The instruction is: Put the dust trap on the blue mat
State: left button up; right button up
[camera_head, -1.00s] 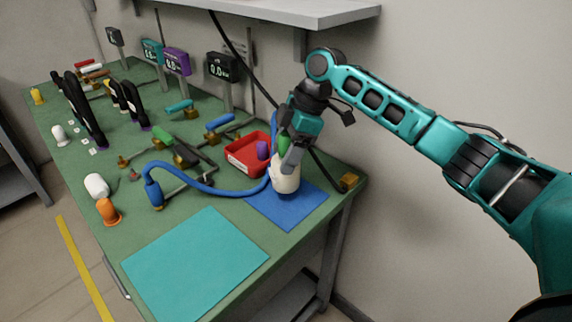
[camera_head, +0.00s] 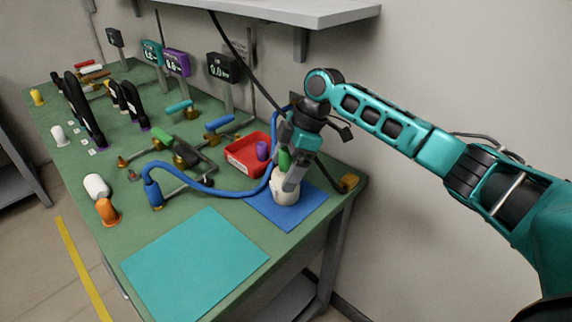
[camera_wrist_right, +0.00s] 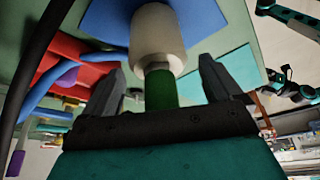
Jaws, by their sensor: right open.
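The dust trap is a white rounded jar (camera_head: 286,192) with a green neck (camera_head: 284,160). It stands upright on the blue mat (camera_head: 310,211). In the right wrist view the white jar (camera_wrist_right: 156,35) meets the blue mat (camera_wrist_right: 105,18). My right gripper (camera_head: 289,178) comes down from above around the jar's upper part. In the wrist view its fingers (camera_wrist_right: 160,70) are spread on either side of the neck with gaps to it. The gripper hides part of the jar in the head view. My left gripper does not show in the head view.
A red tray (camera_head: 241,165) with a purple piece sits behind the mat. A blue hose (camera_head: 205,188) loops close to the left of my gripper. A teal mat (camera_head: 195,262) lies nearer the front. Orange (camera_head: 107,211) and white (camera_head: 96,186) pieces stand at left.

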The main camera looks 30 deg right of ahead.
jog(key=shift+d+r, duration=0.1)
jog(key=shift+r, duration=0.25)
jog(key=shift+v, duration=1.25)
jog(key=s+d, duration=0.3)
jog(key=d, duration=0.8)
jog(key=shift+d, duration=0.35)
